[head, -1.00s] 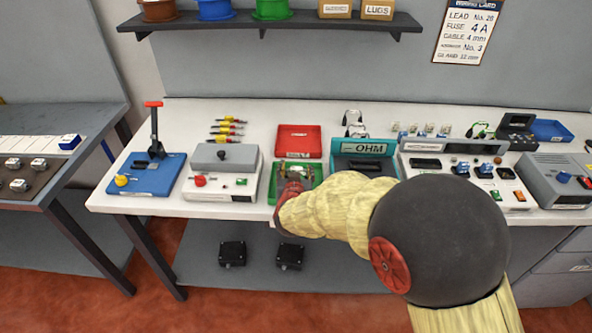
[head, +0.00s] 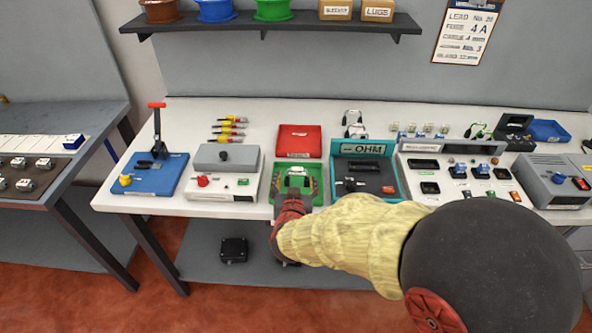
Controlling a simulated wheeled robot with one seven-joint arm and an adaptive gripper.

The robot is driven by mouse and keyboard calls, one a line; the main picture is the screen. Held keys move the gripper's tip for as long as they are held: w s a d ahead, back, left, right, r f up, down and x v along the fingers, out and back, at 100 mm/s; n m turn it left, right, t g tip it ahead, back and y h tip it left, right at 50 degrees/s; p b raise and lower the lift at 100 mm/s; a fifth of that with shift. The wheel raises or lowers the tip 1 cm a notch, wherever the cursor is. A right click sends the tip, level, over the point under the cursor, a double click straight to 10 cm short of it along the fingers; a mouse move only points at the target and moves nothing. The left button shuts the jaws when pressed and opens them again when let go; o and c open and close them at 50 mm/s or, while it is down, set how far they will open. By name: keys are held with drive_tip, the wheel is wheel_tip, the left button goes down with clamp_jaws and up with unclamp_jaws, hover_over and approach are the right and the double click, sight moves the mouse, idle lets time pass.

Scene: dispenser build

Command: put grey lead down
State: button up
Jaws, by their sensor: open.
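My gripper (head: 296,184), dark with a red wrist, is open over the green tray (head: 278,172) on the bench. Its fingers point into the tray and cover part of it. Small pale and dark pieces (head: 296,170) show at the fingertips, too small to tell apart. I cannot make out the grey lead for certain; it may be hidden by the gripper or be among these pieces.
A red tray (head: 299,140) lies behind the green one. A grey-white device (head: 224,185) stands left, and the teal OHM station (head: 364,149) right. A blue lever press (head: 150,175) is further left. Bare bench (head: 265,117) shows behind.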

drive_tip(key=s+d+r+n+g+y, duration=0.1)
drive_tip(key=s+d+r+g+y, duration=0.25)
drive_tip(key=s+r, duration=0.7)
drive_tip(key=s+d+r+g+h, duration=0.2)
drive_tip(key=s+d+g, duration=0.3)
drive_tip(key=s+d, duration=1.1)
drive_tip(key=s+h+p, duration=0.1)
drive_tip(key=s, duration=0.3)
drive_tip(key=shift+s+d+m, duration=0.15)
drive_tip(key=shift+m, duration=0.15)
drive_tip(key=shift+r, duration=0.1)
drive_tip(key=shift+c, duration=0.5)
